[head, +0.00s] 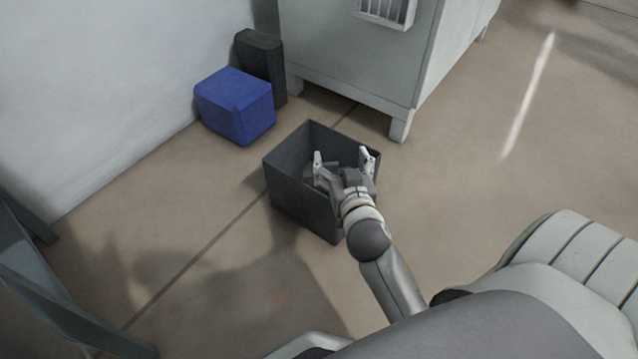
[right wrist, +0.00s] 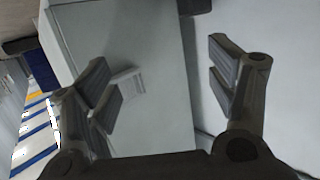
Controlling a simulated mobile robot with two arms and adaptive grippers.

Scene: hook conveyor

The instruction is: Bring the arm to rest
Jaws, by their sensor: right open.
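My right arm reaches forward from the lower right in the head view. My right gripper (head: 342,157) is open, with its fingers spread apart over the dark grey open bin (head: 300,205) on the floor. In the right wrist view the same gripper (right wrist: 165,90) shows its two fingers wide apart with nothing between them. The gripper and forearm hide part of the bin's inside, so I cannot tell what lies in it. My left gripper is in neither view.
A blue box (head: 235,105) and a black box (head: 262,65) stand by the wall behind the bin. A pale cabinet (head: 370,60) on legs stands behind the bin to the right. A grey-blue frame (head: 50,270) is at lower left. The floor at right is clear.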

